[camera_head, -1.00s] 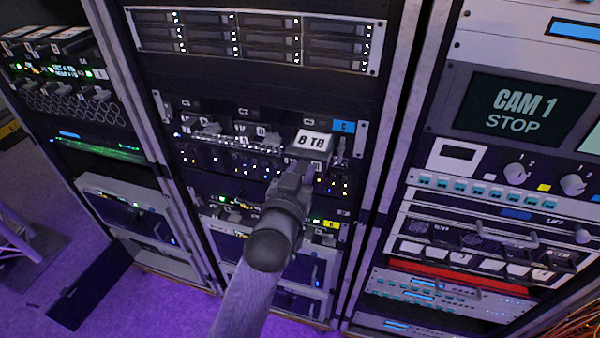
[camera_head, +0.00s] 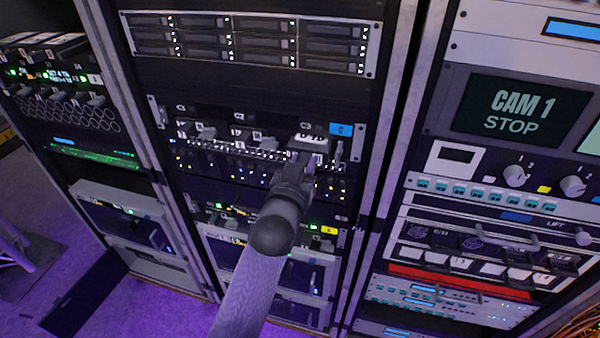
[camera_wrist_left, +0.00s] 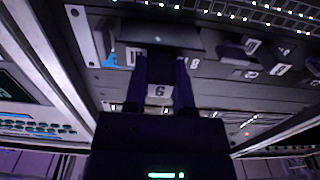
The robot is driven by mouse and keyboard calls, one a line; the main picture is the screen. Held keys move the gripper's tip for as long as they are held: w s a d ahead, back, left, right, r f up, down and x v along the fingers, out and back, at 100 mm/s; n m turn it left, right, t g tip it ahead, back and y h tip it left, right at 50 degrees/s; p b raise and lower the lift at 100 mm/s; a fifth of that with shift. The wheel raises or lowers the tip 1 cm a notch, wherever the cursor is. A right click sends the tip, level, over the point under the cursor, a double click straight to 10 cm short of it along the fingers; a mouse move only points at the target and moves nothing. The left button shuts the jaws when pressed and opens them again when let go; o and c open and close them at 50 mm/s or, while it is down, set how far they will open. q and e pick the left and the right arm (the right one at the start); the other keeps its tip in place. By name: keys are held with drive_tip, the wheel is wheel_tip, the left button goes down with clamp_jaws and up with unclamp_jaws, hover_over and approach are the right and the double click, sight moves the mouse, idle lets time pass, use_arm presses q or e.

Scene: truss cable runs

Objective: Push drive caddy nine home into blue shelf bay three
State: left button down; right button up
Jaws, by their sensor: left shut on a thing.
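The blue-tagged shelf C (camera_head: 358,143) crosses the middle rack, with small bay labels along its top edge. Drive caddy nine (camera_head: 311,141) is a dark block at the shelf's right-hand bay, beside the blue tag (camera_head: 341,130). Its front part sticks out and its back end is hidden in the shelf. My left gripper (camera_head: 301,166) is shut on the caddy's front handle. In the left wrist view the caddy (camera_wrist_left: 160,37) lies just beyond the two fingers (camera_wrist_left: 160,82), and a pale numbered label shows between them. My right gripper is not in view.
Other caddies (camera_head: 205,132) sit in the shelf bays to the left. A drive array (camera_head: 250,42) is above and a yellow-tagged shelf (camera_head: 329,230) below. The right rack holds the CAM 1 screen (camera_head: 520,112) and protruding handles. Open space lies in front of the shelf.

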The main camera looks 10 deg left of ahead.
sight(308, 152)
use_arm(q)
drive_tip(key=shift+w+b, duration=0.65)
drive_tip(key=shift+w, duration=0.7)
drive_tip(key=shift+r, duration=0.1)
drive_tip(key=shift+w+b, duration=0.5)
drive_tip(key=shift+w, duration=0.2)
drive_tip(key=shift+c, duration=1.8)
unclamp_jaws()
drive_tip(key=s+p, duration=0.2)
drive_tip(key=s, duration=0.8)
drive_tip(key=shift+w+a, duration=0.1)
